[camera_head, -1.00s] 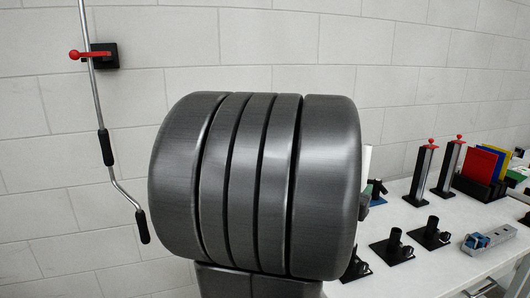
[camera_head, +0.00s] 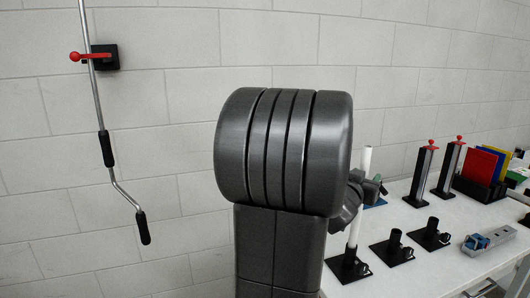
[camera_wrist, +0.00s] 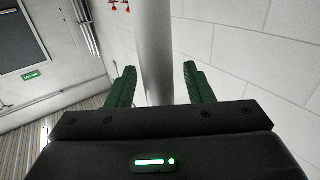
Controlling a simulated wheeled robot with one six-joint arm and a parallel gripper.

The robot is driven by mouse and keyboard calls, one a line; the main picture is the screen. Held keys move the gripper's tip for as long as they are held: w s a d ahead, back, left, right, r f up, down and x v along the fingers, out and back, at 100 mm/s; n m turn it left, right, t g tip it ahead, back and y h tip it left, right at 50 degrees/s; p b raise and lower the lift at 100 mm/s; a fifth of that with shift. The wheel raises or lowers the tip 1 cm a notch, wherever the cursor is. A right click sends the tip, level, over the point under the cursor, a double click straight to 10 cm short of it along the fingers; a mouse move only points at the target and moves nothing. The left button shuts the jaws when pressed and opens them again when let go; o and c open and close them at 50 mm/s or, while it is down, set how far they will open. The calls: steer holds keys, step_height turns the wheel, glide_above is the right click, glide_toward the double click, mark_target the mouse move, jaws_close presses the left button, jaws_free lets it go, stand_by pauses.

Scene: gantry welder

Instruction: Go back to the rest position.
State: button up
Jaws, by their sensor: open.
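My gripper (camera_wrist: 158,84) is open in the wrist view, with its two green fingers apart. A pale grey-white rod (camera_wrist: 156,40) runs upward between or just beyond the fingers, with gaps visible on both sides. In the head view a white rod (camera_head: 353,228) stands upright in a black base holder (camera_head: 347,268) at the near left corner of the table. My arm's dark links stand left of it, and a wrist part crosses the rod's middle. The fingers are hidden in the head view.
The white table (camera_head: 420,262) holds two empty black holders (camera_head: 392,248), two posts with red tops (camera_head: 421,172), coloured plates in a rack (camera_head: 478,172) and a grey block with a blue part (camera_head: 487,240). A cranked rod (camera_head: 104,146) hangs on the left wall.

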mark_target(365, 150)
steer(key=v, duration=1.4)
steer(key=x, duration=1.3)
steer(key=r+p, duration=0.2)
steer(key=r, duration=0.1)
steer(key=r+p, duration=0.5)
steer(key=shift+w+d+r, duration=0.3)
steer(key=shift+w+r, duration=0.05)
steer(key=shift+r, duration=0.05)
steer(key=shift+a+f, duration=0.1)
